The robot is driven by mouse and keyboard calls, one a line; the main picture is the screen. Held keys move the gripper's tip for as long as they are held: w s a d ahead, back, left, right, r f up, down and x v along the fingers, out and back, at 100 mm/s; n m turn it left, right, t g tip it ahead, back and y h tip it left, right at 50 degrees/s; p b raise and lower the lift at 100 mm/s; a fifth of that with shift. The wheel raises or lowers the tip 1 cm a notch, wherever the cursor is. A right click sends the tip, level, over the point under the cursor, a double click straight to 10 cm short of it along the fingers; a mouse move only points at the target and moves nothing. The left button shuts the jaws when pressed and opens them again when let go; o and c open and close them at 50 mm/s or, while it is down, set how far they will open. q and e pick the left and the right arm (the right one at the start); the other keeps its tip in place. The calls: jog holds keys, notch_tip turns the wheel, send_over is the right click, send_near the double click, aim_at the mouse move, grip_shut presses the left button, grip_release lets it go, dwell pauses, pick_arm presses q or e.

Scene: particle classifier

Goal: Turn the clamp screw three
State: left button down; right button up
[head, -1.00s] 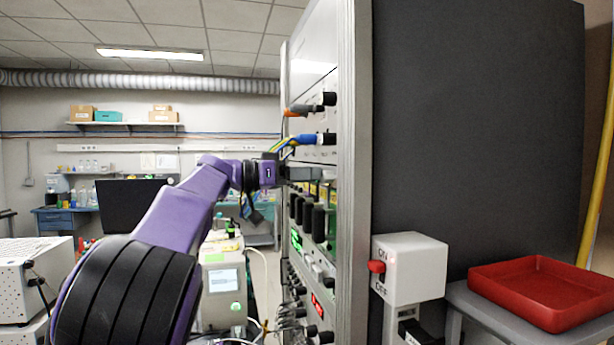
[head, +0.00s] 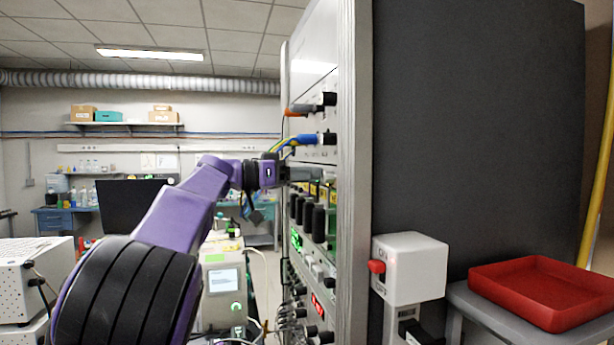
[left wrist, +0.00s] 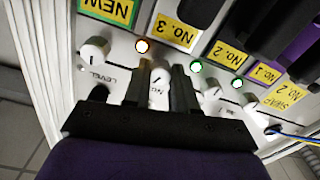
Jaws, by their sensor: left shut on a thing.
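My left gripper (head: 308,173) reaches in from the left to the front of the instrument rack. In the left wrist view its two dark fingers (left wrist: 160,84) are shut on a small pale screw knob (left wrist: 160,72) below the yellow "No. 3" label (left wrist: 174,33). The fingers hide part of the held knob. My right gripper is not in view.
The rack (head: 355,200) has black handles (head: 318,222) below the gripper and cable plugs (head: 325,139) above it. A "LEVEL" knob (left wrist: 95,49) sits left of the fingers. A white switch box (head: 415,268) and red tray (head: 545,290) stand at right.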

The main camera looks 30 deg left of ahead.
pick_arm(q)
jog(key=c, duration=0.9)
grip_release()
jog(key=shift+w, duration=0.1)
jog(key=b+v, duration=0.3)
jog(key=v, duration=0.7)
jog(key=shift+s, duration=0.2)
jog(key=shift+a, duration=0.1)
